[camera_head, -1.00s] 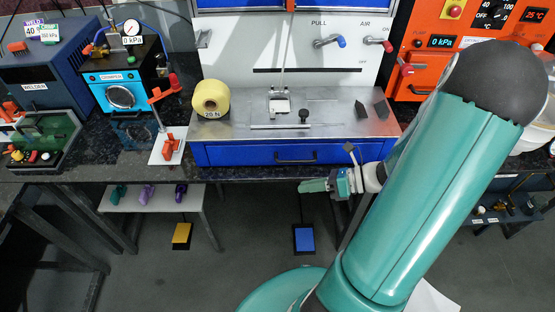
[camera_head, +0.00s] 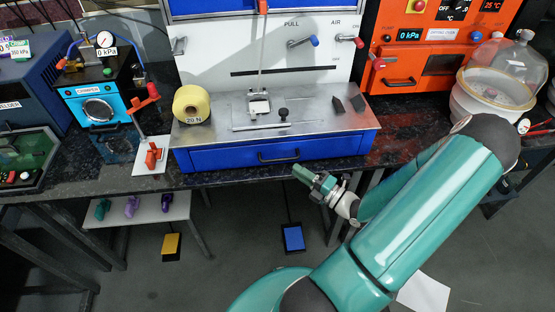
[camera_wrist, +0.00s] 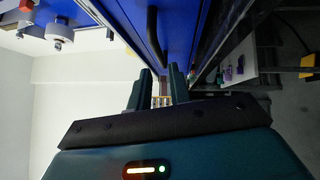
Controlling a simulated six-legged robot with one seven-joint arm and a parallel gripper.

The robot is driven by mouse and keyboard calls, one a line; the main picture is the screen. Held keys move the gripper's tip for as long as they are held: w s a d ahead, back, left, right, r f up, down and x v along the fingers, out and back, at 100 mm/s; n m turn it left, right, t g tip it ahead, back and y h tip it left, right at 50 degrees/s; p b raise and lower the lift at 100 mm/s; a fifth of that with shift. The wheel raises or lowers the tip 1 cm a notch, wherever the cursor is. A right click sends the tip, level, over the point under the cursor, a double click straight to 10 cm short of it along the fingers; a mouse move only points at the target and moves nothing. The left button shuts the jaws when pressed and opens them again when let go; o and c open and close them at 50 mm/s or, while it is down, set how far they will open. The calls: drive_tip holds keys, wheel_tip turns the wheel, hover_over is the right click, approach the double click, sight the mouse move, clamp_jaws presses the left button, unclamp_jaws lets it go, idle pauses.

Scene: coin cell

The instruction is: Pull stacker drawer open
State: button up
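The stacker drawer (camera_head: 225,157) is the wide blue front under the steel worktop, with a dark bar handle (camera_head: 279,157) at its middle. It looks shut, flush with the unit. My gripper (camera_head: 301,173) is in front of the drawer, just right of and below the handle, apart from it. In the wrist view the two teal fingers (camera_wrist: 159,76) stand apart with nothing between them. There the handle (camera_wrist: 153,35) shows beyond the fingertips, on the blue drawer front (camera_wrist: 179,25).
A yellow roll (camera_head: 192,104) marked 20 N sits on the worktop (camera_head: 225,110). A white stand with a red lever (camera_head: 153,157) is to the left. An orange oven (camera_head: 420,70) and a glass bell jar (camera_head: 505,70) are at right. A blue pedal (camera_head: 293,238) lies below on the floor.

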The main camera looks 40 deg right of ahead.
sight(279, 160)
drive_tip(key=x, duration=0.8)
drive_tip(key=shift+a, duration=0.1)
clamp_jaws()
